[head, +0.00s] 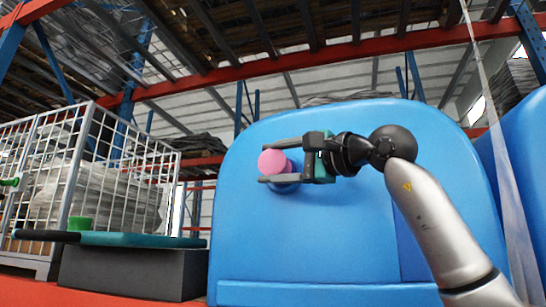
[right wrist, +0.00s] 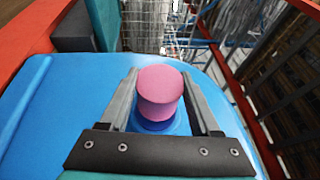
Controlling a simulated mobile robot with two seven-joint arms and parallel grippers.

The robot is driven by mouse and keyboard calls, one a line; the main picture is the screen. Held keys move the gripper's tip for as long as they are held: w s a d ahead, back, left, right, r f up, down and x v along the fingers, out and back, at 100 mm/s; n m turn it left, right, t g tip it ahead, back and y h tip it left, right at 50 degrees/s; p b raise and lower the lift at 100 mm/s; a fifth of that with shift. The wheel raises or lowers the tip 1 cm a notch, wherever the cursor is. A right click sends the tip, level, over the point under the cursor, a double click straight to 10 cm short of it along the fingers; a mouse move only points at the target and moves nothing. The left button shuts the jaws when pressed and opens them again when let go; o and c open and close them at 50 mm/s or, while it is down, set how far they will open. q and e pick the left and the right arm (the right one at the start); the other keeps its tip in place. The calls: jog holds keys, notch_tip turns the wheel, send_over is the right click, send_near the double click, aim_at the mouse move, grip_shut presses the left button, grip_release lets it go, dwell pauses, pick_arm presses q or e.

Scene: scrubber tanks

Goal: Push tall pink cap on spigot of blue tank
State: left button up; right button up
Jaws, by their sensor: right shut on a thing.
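The tall pink cap (head: 272,162) is at the front of the blue tank (head: 330,235), between the fingers of my right gripper (head: 263,163). In the right wrist view the pink cap (right wrist: 160,88) is a short cylinder with a darker blue-purple round part, apparently the spigot (right wrist: 152,125), directly beside its lower end. The spigot (head: 286,187) shows only partly in the head view, behind the cap and lower finger. My right gripper is shut on the cap. How far the cap sits over the spigot is hidden. My left gripper is not in view.
A second blue tank (head: 520,160) stands close at the right edge. Red and blue racking rises behind.

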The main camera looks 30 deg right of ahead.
jog(key=shift+w+d+r+h, duration=0.1)
jog(key=shift+d+r+h, duration=0.1)
jog(key=shift+d+h, duration=0.25)
grip_shut()
jog(key=shift+w+d+f, duration=0.1)
jog(key=shift+w+d, duration=0.3)
jog(key=shift+w, duration=0.05)
jog(key=o, duration=0.9)
grip_release()
jog(key=shift+w+d, duration=0.15)
jog(key=o, duration=0.3)
jog(key=shift+d+f+y, duration=0.1)
jog(key=shift+f+y, duration=0.05)
jog(key=shift+y, duration=0.1)
jog(key=shift+o, duration=1.4)
jog(key=shift+a, duration=0.25)
jog(key=shift+s+d+f, duration=0.1)
jog(key=shift+s+d, duration=0.1)
jog(key=shift+s, duration=0.35)
jog(key=r+b+v, duration=0.1)
jog(key=v, duration=0.6)
jog(key=shift+s+f, duration=0.25)
jog(key=shift+f, duration=0.25)
